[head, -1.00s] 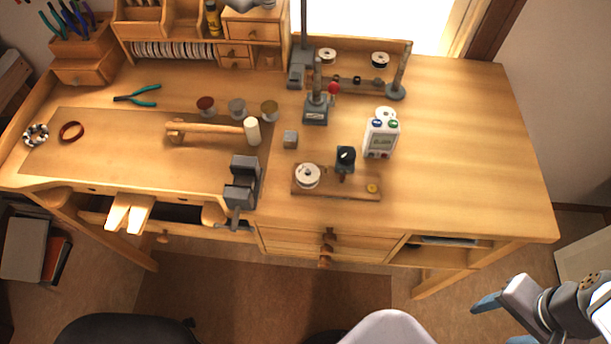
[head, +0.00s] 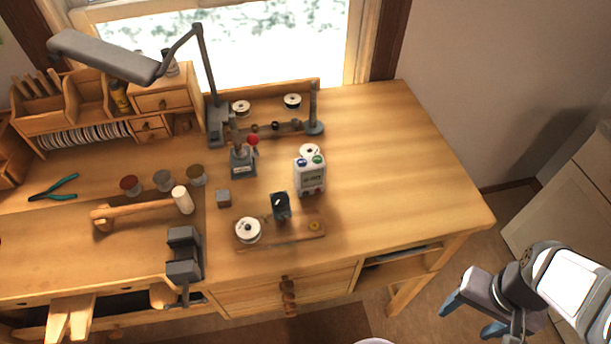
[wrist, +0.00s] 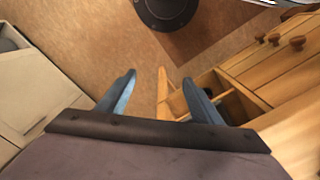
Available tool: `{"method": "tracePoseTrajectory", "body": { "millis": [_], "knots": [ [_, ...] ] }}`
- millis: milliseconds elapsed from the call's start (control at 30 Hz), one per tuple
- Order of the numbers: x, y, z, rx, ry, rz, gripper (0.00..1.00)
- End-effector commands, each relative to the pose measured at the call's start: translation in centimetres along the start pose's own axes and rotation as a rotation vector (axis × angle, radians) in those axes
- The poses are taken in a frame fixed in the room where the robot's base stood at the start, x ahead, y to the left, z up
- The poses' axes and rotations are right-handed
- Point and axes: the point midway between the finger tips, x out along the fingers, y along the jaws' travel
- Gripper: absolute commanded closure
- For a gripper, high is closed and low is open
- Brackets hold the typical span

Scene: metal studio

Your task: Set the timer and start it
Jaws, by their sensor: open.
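The timer (head: 310,176) is a white upright box on the workbench, right of the middle in the head view. Its front has a small grey-green display, and a blue and a green button sit on its top edge; the digits are too small to read. My gripper (head: 468,322) is at the lower right of the head view, off the bench's front right corner and well apart from the timer. In the wrist view my gripper's (wrist: 160,100) two blue fingers are spread with nothing between them. The timer is not in the wrist view.
A wooden board (head: 300,232) with a white spool stands in front of the timer. A small press with a red knob (head: 243,160) is to its left. A grey vise (head: 184,255) is at the bench front. The bench top right of the timer is clear.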

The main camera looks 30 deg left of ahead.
Motion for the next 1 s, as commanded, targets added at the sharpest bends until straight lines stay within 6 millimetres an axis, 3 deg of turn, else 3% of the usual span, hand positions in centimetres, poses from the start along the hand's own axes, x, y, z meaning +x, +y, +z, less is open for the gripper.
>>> {"method": "tracePoseTrajectory", "body": {
  "millis": [400, 600, 667, 867, 1000],
  "knots": [
    [0.0, 0.0, 0.0, 0.000, 0.000, 0.000, 0.40],
    [-0.4, -0.4, -0.6, -0.014, 0.005, 0.000, 0.88],
    [-0.8, -0.7, -1.1, -0.027, 0.009, 0.001, 1.00],
    [-3.7, -3.7, -4.8, -0.118, 0.042, 0.002, 1.00],
    [-7.0, -7.8, -8.0, -0.216, 0.077, 0.000, 1.00]
  ]
}}
